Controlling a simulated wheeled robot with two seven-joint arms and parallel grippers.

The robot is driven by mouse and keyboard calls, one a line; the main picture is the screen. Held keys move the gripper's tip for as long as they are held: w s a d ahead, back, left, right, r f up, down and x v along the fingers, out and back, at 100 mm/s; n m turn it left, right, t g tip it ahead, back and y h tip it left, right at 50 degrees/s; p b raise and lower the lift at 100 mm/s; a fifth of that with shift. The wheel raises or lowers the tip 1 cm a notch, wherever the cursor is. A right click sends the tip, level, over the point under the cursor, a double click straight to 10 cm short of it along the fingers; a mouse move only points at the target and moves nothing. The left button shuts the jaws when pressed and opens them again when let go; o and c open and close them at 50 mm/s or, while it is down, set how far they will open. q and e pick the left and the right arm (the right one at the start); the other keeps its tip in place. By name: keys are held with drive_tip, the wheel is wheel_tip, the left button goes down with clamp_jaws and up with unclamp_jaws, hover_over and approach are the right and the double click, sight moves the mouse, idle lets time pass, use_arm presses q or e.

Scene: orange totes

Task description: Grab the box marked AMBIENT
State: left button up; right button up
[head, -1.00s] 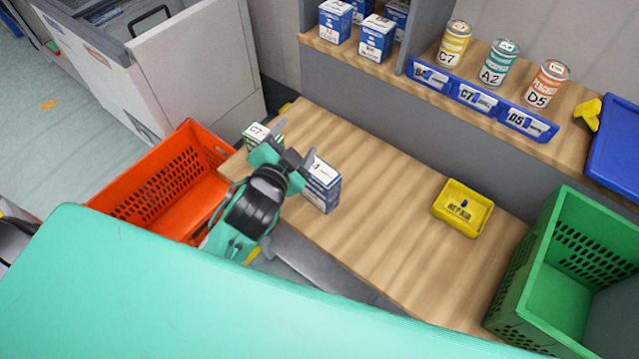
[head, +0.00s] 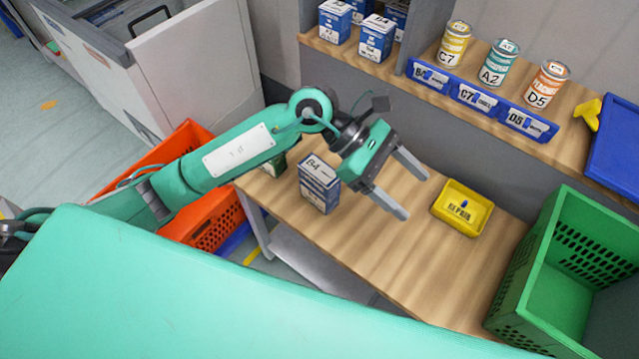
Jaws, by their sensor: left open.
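No lettering reading AMBIENT can be made out. A blue-and-white carton marked B4 (head: 320,186) stands upright on the wooden table. A green-and-white carton (head: 273,165) beside it is mostly hidden behind my left arm. My left gripper (head: 415,197) is open and empty over the table, to the right of the B4 carton, its fingers pointing down and right. An orange tote (head: 215,222) sits on the left, partly covered by my left arm. A green tote (head: 515,285) stands at the right. My right gripper is not in view.
A yellow tray (head: 462,210) lies right of the gripper. A shelf (head: 567,135) behind holds several blue-and-white cartons (head: 376,38), cans marked C7 (head: 454,45), A2 (head: 498,62) and D5 (head: 546,84). A white chest (head: 190,70) stands back left. The table's middle front is clear.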

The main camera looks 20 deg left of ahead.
use_arm(q)
drive_tip(key=w+a+f+m+t+y, duration=0.1)
drive_tip(key=w+a+f+m+y, duration=0.1)
drive_tip(key=w+a+f+y, duration=0.3)
drive_tip(key=t+y, duration=0.2)
drive_tip(key=y, duration=0.5)
approach(319, 170)
drive_tip(key=shift+s+d, duration=0.1)
drive_tip(key=shift+d, duration=0.25)
wheel_tip(319, 170, down, 8)
drive_tip(key=shift+r+p, duration=0.1)
drive_tip(key=shift+p, duration=0.6)
drive_tip(key=shift+f, duration=0.45)
drive_tip(key=f, duration=0.1)
drive_tip(key=f+p, duration=0.2)
drive_tip(key=f, duration=0.1)
drive_tip(key=shift+a, duration=0.25)
drive_tip(key=shift+f, duration=0.3)
drive_tip(key=shift+w+f, duration=0.1)
drive_tip(key=shift+w, duration=0.1)
drive_tip(key=shift+c, duration=0.4)
drive_tip(key=c, duration=1.2)
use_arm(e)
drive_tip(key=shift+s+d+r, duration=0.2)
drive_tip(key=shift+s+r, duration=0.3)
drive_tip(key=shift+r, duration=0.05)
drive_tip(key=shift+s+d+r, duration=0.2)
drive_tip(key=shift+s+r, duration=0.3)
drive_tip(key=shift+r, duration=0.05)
